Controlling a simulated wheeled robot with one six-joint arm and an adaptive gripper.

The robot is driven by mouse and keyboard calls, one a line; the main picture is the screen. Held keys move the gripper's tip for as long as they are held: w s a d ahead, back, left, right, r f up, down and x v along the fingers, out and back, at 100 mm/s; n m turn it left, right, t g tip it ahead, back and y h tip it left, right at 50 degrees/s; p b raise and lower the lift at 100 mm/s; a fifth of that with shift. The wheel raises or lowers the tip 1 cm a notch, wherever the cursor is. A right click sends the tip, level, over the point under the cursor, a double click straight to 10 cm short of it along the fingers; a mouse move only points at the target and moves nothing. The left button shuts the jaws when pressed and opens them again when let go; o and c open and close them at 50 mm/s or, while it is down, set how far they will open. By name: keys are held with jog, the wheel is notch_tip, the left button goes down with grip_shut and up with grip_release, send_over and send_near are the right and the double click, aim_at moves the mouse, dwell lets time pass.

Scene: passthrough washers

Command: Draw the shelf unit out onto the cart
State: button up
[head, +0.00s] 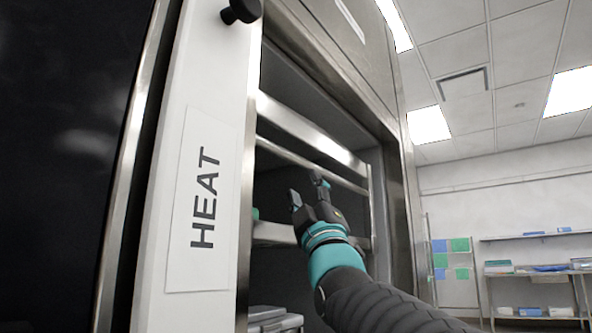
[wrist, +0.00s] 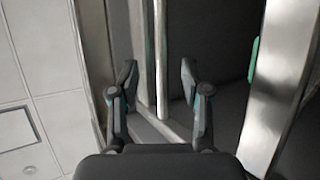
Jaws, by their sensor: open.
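The washer (head: 385,120) stands open, with a dark chamber behind its steel frame. The shelf unit (head: 310,135) is inside it, showing as steel rails across the opening and a thin upright at its right. My gripper (head: 307,188) is at the opening, in front of the rails, with its fingers apart. In the wrist view my gripper (wrist: 158,80) is open, and a thin steel bar (wrist: 161,50) of the shelf unit shows between the fingertips. I cannot tell whether the fingers touch it. The cart is not clearly seen in either view.
A white panel marked HEAT (head: 205,190) with a black knob (head: 241,10) stands close at the left of the opening. Steel trays (head: 272,318) show low in the opening. A wall rack (head: 540,265) with blue and green packs stands far right.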

aim_at(294, 161)
jog(key=p+x, duration=0.4)
jog(key=x, duration=0.8)
jog(key=shift+a+f+p, duration=0.1)
jog(key=shift+p, duration=0.25)
grip_shut()
